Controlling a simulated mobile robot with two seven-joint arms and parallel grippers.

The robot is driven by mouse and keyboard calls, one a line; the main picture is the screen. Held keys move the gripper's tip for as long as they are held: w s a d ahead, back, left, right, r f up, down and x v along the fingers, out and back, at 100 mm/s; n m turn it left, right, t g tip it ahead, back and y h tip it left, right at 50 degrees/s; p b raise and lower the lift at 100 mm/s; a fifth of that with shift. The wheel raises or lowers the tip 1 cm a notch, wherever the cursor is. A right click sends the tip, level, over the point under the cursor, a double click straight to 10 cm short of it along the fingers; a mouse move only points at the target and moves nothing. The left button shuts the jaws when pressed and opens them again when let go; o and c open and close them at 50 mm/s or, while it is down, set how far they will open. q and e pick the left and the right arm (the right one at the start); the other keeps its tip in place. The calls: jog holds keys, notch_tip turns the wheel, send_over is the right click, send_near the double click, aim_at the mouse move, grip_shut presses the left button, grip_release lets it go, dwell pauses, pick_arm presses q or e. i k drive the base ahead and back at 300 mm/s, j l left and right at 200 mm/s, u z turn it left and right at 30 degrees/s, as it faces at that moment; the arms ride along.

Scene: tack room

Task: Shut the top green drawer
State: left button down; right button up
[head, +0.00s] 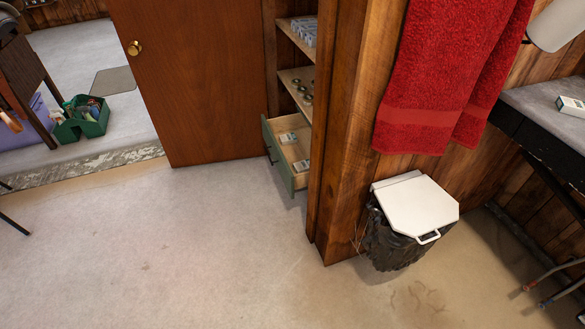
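A green-fronted drawer (276,158) is pulled out of a tall wooden cabinet (334,140), near the middle of the head view. Its pale wooden inside shows, with a few small boxes in it. A small dark handle is on its front. It is the only green drawer I can see; whether others are below it is hidden by the cabinet's side. Neither of my grippers is in view.
Open shelves (292,78) sit above the drawer. A brown door (205,80) stands to its left. A white-lidded bin (415,207) stands right of the cabinet under a red towel (432,100). The floor (180,245) in front is clear.

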aim_at(299, 148)
jog(key=i+j+z, duration=0.1)
jog(key=j+z, duration=0.25)
jog(key=i+j+z, duration=0.1)
jog(key=j+z, duration=0.25)
jog(key=i+j+z, duration=0.1)
jog(key=j+z, duration=0.15)
jog(key=j, duration=0.6)
jog(key=j+z, duration=0.15)
jog(key=j, duration=1.95)
